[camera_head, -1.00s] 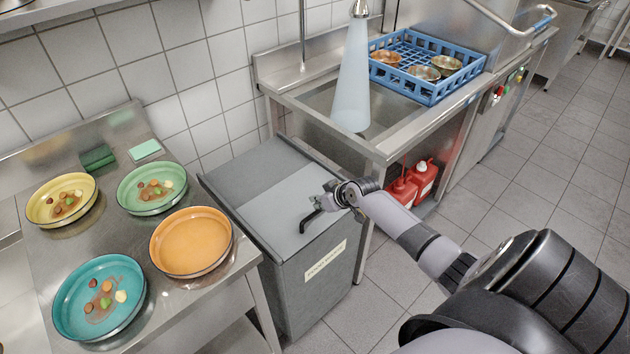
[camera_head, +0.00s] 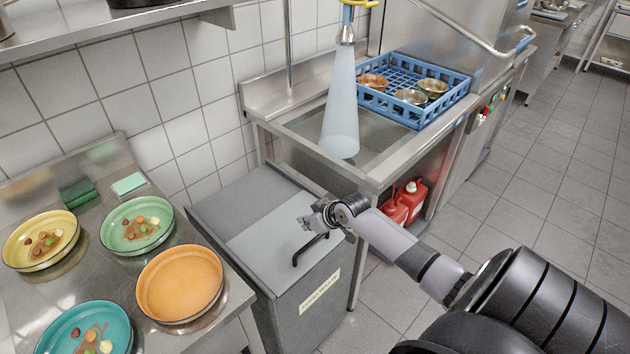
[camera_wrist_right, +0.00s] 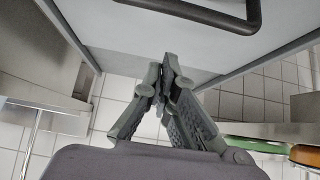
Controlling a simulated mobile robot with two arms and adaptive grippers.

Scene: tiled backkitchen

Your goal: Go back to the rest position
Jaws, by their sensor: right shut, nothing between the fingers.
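My right gripper (camera_head: 308,222) is above the lid of the grey food waste bin (camera_head: 316,306), near the lid's black handle (camera_head: 309,249). In the right wrist view its fingers (camera_wrist_right: 168,62) are together with nothing between them, and the handle (camera_wrist_right: 205,14) shows apart from them at the top. In the head view the right arm reaches in from the lower right. The bin's lid is down. My left gripper is in neither view.
Left of the bin, a steel counter holds an orange plate (camera_head: 180,282), and yellow (camera_head: 40,240), green (camera_head: 137,224) and teal (camera_head: 85,330) plates with food scraps. Behind stands a sink (camera_head: 300,127) with a blue rack (camera_head: 415,112). Red bottles (camera_head: 410,203) stand below. Floor at right is clear.

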